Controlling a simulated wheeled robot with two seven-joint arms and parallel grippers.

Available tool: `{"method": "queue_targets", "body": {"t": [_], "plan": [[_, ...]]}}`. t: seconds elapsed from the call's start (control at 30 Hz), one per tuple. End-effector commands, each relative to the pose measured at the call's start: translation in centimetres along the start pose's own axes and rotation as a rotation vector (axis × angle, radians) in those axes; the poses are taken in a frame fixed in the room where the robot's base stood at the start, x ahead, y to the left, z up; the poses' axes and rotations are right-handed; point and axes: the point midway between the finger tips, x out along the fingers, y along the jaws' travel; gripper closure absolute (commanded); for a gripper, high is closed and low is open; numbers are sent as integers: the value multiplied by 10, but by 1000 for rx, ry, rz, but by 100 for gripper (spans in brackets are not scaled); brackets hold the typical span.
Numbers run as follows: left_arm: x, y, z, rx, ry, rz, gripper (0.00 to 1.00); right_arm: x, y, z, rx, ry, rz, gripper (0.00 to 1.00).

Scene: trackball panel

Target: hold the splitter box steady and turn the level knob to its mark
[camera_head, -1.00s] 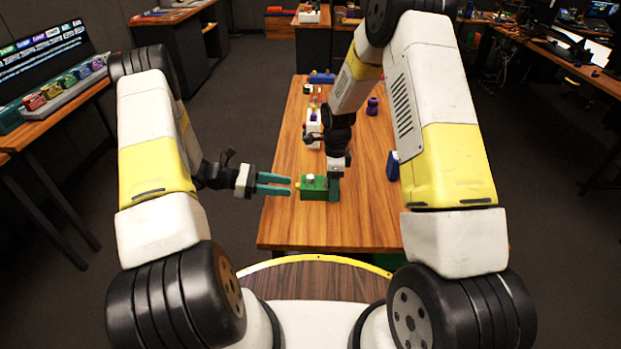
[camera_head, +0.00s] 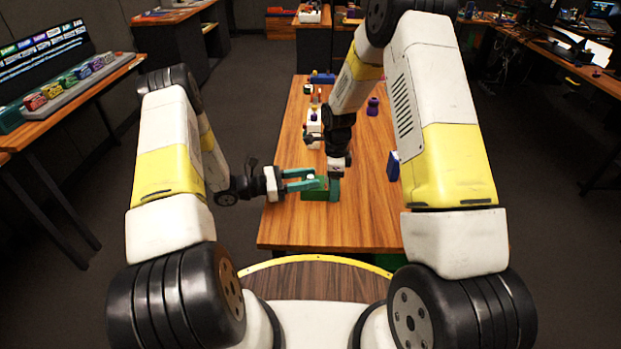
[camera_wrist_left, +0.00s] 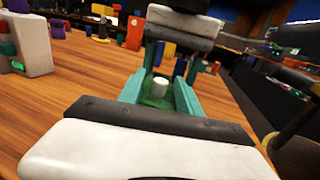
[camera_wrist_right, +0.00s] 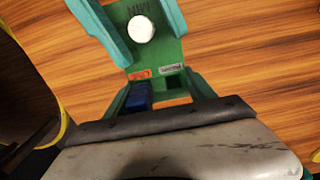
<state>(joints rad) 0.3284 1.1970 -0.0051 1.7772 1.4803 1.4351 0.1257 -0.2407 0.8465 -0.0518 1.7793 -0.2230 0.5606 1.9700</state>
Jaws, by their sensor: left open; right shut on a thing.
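The green splitter box (camera_head: 313,195) lies on the wooden table near its front. Its round white level knob (camera_wrist_right: 141,29) stands on the upper face, with a "MIN" marking beside it in the right wrist view. My right gripper (camera_head: 334,187) is shut on the box from its right side. My left gripper (camera_head: 321,183) is open over the box, coming from the left. In the left wrist view its teal fingers lie on either side of the white knob (camera_wrist_left: 160,84), with gaps visible. The knob's mark cannot be made out clearly.
On the table (camera_head: 360,225) a blue box (camera_head: 393,166) stands at the right and a purple object (camera_head: 373,106) farther back. A white device (camera_head: 314,128) and a blue item (camera_head: 322,78) are beyond the splitter box. The table front is clear.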

Motion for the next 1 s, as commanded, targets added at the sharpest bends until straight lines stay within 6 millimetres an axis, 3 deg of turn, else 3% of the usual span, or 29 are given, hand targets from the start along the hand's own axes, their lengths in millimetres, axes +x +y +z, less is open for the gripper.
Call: {"method": "queue_targets", "body": {"t": [0.4,0.6,1.0], "plan": [[9,0,0,0,1,1,59,0,0,0,0,0,0,82],[9,0,0,0,1,1,98,0,0,0,0,0,0,82],[8,1,0,-1,0,37,100,0,0,0,0,0,0,82]]}}
